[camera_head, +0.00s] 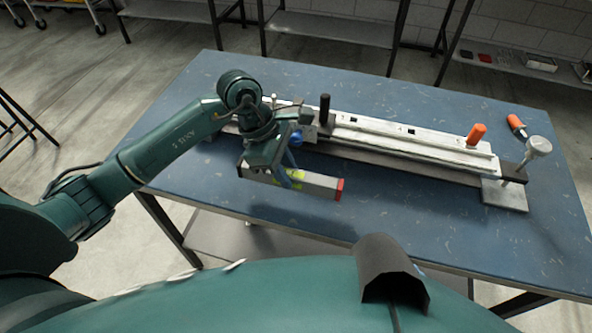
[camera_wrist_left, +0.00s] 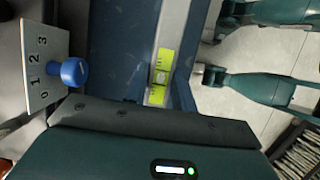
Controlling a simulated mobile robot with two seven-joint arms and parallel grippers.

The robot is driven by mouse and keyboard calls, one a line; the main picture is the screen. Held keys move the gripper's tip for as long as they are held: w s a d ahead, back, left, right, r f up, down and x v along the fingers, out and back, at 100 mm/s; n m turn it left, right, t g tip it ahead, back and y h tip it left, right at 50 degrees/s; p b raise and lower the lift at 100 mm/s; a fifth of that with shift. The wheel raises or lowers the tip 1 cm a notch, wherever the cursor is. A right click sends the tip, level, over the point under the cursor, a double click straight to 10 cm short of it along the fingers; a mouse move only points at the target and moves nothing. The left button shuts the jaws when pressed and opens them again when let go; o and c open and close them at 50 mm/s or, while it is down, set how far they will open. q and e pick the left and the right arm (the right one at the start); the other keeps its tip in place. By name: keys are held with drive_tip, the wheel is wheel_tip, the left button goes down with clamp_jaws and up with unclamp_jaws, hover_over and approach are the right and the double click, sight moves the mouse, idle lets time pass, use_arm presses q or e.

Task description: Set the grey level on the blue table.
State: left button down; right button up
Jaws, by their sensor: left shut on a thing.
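The grey level (camera_head: 318,184) has a red end cap and a yellow-green vial window. My left gripper (camera_head: 285,172) is shut on it and holds it over the near left part of the blue table (camera_head: 400,222). The level looks a little above the table top, with a shadow on the table beside it. In the left wrist view the level (camera_wrist_left: 172,52) shows its yellow-green vial, and part of it is hidden by the gripper body. My right gripper is not in view.
A long white rail fixture (camera_head: 400,138) with black and orange handles lies along the table's middle. An orange-handled tool (camera_head: 517,126) lies at the back right. The table's front right is clear. Shelves and frames stand behind.

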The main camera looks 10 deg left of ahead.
use_arm(q)
wheel_tip(320, 180, down, 4)
drive_tip(key=shift+f, duration=0.35)
drive_tip(key=shift+f, duration=0.2)
drive_tip(key=c, duration=1.6)
unclamp_jaws()
drive_tip(key=o, duration=0.5)
drive_tip(key=shift+c, duration=0.2)
drive_tip(key=shift+r, duration=0.15)
